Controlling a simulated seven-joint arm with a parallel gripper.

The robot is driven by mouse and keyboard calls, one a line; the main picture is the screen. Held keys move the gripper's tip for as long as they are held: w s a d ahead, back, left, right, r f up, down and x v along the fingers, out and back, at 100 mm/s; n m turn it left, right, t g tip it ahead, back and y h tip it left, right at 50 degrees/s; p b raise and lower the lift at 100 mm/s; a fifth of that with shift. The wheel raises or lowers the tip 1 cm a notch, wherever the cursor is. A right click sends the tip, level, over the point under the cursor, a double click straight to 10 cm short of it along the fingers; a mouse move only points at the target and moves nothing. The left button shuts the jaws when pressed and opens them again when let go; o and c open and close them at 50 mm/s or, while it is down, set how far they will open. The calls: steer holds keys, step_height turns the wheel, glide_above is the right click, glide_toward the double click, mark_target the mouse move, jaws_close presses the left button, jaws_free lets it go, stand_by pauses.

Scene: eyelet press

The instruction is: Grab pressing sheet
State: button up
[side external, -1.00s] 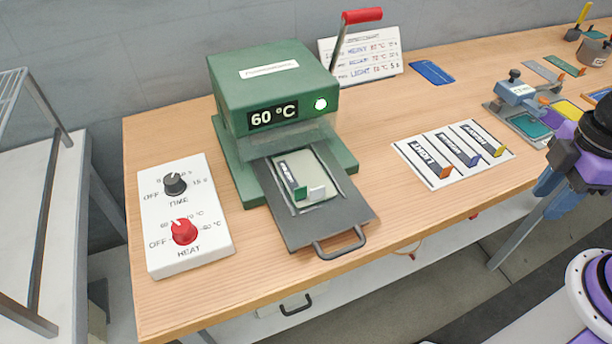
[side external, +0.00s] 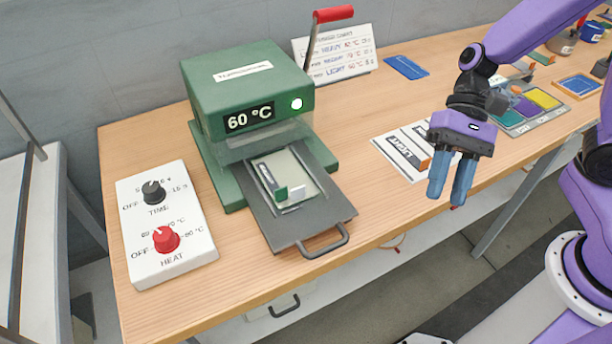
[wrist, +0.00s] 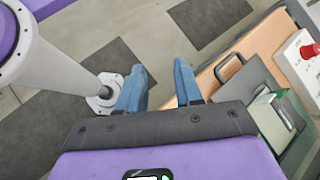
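Two kinds of flat piece show that may be the pressing sheet. One is a pale sheet (side external: 297,172) with a green tab (side external: 280,193) and a white tab beside it, lying on the pulled-out dark tray (side external: 318,214) of the green press (side external: 245,85). The others are dark labelled strips on a white card (side external: 388,143); one has an orange tab (side external: 424,164). My gripper (side external: 447,200) is open and empty, fingers down, in front of the card and hiding part of it. In the wrist view my gripper (wrist: 159,68) is open over the floor, with the tray (wrist: 250,82) to its right.
A white dial box (side external: 165,222) stands left of the press, which reads 60 °C. A red-handled lever (side external: 333,14) rises behind the press.

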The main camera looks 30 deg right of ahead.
steer(key=w+a+m+t+y, duration=0.3)
steer(key=w+m+y, duration=0.1)
steer(key=w+m, duration=0.45)
steer(key=m+t+y, duration=0.2)
steer(key=m+t, duration=0.1)
steer(key=m, duration=0.2)
glide_toward(300, 187)
steer(key=x, duration=1)
steer(key=shift+a+f, duration=0.1)
steer(key=shift+a, duration=0.15)
jaws_close()
